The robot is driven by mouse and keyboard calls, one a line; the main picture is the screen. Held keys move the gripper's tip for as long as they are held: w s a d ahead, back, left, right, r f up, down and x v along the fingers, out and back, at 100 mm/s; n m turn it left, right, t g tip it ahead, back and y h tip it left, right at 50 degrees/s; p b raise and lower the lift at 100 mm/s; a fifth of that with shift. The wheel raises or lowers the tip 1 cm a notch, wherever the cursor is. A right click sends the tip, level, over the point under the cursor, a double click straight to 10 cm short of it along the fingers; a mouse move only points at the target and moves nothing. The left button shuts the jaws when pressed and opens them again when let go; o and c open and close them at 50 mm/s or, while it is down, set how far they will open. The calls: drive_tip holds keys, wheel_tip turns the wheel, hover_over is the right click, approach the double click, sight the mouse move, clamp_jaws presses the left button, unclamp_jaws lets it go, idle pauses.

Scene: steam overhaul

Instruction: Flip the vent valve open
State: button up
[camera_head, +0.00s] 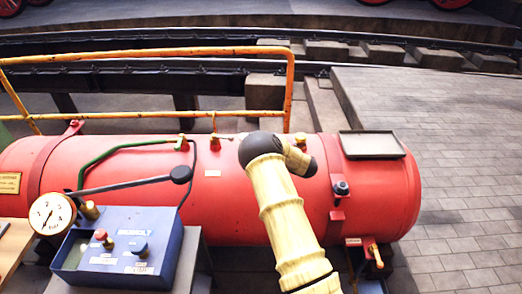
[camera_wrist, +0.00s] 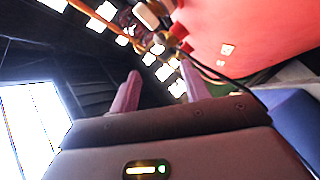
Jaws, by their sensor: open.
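A red tank (camera_head: 225,205) lies across the head view, with small brass fittings along its top. One brass fitting with a red part and a short lever (camera_head: 214,141) stands just left of my arm's dark joint. It may be the vent valve, but no label on it is readable. In the wrist view, a brass and red fitting (camera_wrist: 179,32) shows beside the red tank, beyond the fingertips. My gripper (camera_wrist: 159,70) is open and empty, its two fingers apart and touching nothing visible. My arm hides it in the head view.
A blue control box (camera_head: 125,245) with knobs and a round gauge (camera_head: 52,214) stand front left. A green pipe (camera_head: 120,150) and a black lever (camera_head: 135,184) cross nearby. A yellow railing (camera_head: 150,53) runs behind the tank. A grey tray (camera_head: 371,145) sits on its right end.

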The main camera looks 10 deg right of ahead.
drive_tip(key=c, duration=0.4)
drive_tip(key=shift+w+d+r+h, duration=0.1)
drive_tip(key=shift+d+r+h, duration=0.1)
drive_tip(key=shift+r+h, duration=0.1)
drive_tip(key=c, duration=0.3)
drive_tip(key=d+r+m+h, duration=0.1)
drive_tip(key=m+h, duration=0.1)
drive_tip(key=d+r+m+t+h, duration=0.1)
drive_tip(key=d+r+m, duration=0.1)
drive_tip(key=d+r+m+h, duration=0.2)
drive_tip(key=m, duration=0.1)
drive_tip(key=shift+s+d+r+t+h, duration=0.1)
drive_tip(key=shift+s+r+t+h, duration=0.1)
drive_tip(key=shift+s+t+h, duration=0.15)
clamp_jaws()
drive_tip(key=s+a+r+m+g+h, duration=0.1)
drive_tip(key=s+m+g, duration=0.3)
drive_tip(key=s, duration=0.8)
drive_tip(key=s+a+r+m+g, duration=0.2)
drive_tip(key=s+a+m+g, duration=0.1)
drive_tip(key=s, duration=1)
drive_tip(key=s+a+r+m+g+h, duration=0.1)
drive_tip(key=s+a+m+g, duration=0.3)
drive_tip(key=s, duration=0.9)
drive_tip(key=shift+s+r+m+g+h, duration=0.15)
drive_tip(key=shift+r+m+g+h, duration=0.2)
drive_tip(key=shift+g, duration=0.1)
